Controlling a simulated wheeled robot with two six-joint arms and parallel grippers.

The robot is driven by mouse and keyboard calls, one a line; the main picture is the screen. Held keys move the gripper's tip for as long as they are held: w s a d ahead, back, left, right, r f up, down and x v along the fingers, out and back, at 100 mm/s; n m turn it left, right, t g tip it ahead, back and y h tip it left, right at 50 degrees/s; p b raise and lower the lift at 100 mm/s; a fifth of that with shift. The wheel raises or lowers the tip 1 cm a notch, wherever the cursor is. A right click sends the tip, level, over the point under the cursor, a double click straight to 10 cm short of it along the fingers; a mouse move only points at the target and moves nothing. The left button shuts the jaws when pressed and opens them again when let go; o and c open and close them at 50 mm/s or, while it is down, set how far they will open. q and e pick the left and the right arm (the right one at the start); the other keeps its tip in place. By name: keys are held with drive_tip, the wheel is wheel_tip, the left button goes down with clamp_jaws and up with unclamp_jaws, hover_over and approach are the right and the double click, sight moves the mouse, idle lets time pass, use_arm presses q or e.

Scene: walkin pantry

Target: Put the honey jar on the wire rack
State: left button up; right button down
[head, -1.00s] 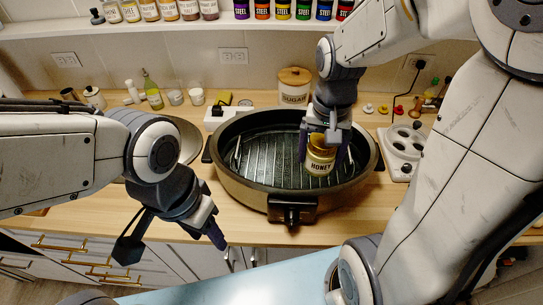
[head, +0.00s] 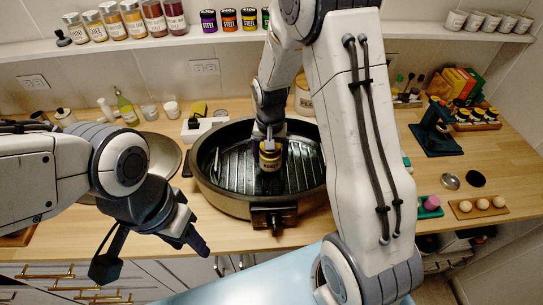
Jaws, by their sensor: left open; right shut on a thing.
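The honey jar (head: 270,158) is a small jar with a golden lid and a pale label reading HONEY. My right gripper (head: 269,143) is shut on it from above and holds it upright over the big dark pan (head: 245,209). I cannot tell whether the jar's base touches anything. The pan's inside shows a ridged, rack-like surface (head: 232,172) with a thin metal loop at the left; I cannot tell whether it is a separate wire rack. My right arm hides the pan's right side. My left gripper (head: 190,238) is open and empty, in front of the counter's front edge.
A round metal tray (head: 165,155) lies left of the pan. A bottle (head: 126,110) and small jars stand behind it. At the right are a dark stand (head: 435,132) and an egg board (head: 478,210).

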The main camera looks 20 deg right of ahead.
drive_tip(key=shift+f, duration=0.45)
drive_tip(key=shift+f, duration=0.1)
